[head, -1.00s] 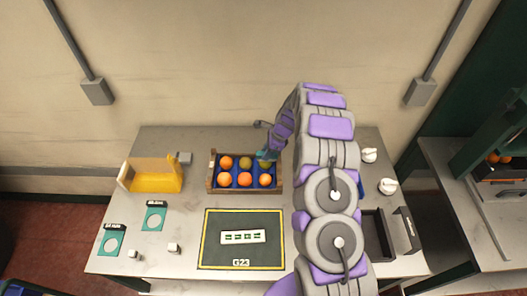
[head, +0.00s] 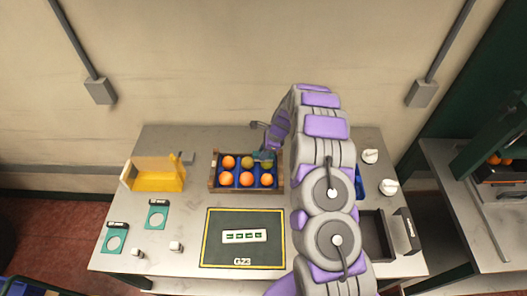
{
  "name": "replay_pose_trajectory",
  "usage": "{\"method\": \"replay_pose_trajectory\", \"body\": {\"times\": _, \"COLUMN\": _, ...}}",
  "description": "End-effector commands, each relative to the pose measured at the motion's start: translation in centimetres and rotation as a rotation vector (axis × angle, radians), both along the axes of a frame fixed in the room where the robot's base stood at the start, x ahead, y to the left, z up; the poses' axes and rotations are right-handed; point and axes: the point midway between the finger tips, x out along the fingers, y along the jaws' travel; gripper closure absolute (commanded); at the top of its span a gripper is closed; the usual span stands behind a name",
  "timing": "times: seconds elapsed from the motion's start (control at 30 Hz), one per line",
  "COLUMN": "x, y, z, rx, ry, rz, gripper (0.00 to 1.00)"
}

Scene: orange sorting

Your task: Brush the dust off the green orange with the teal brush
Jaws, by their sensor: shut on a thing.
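A wooden crate (head: 211,183) with blue compartments stands on the table and holds oranges in two rows. In its back row, a greenish, dull orange (head: 247,162) sits in the middle. Another greenish fruit (head: 266,163) shows partly in the back right compartment, under the teal brush (head: 262,155). My gripper (head: 269,146) is shut on the brush, just above the crate's back right corner. The brush head is at or just over the back right fruit; I cannot tell if it touches. My fingertips are small and partly hidden.
Orange fruits (head: 228,162) fill the other compartments. A yellow bin (head: 158,178) stands at left. A dark mat (head: 245,255) with a white label strip lies in front. A dark tray (head: 375,236) and white objects (head: 389,187) are at right, beside my arm.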

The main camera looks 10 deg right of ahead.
Motion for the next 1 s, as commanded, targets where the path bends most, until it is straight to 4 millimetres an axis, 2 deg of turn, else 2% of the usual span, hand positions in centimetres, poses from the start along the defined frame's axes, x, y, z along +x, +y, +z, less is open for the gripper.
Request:
{"method": "replay_pose_trajectory", "body": {"times": 0.2, "x": -0.2, "y": -0.9, "z": 0.0, "rx": 0.000, "ry": 0.000, "rz": -0.001, "gripper": 1.00}}
{"method": "replay_pose_trajectory", "body": {"times": 0.57, "x": -0.2, "y": -0.9, "z": 0.3, "rx": 0.000, "ry": 0.000, "rz": 0.000, "gripper": 1.00}}
{"method": "replay_pose_trajectory", "body": {"times": 1.0, "x": -0.2, "y": -0.9, "z": 3.3, "rx": 0.000, "ry": 0.000, "rz": -0.001, "gripper": 1.00}}
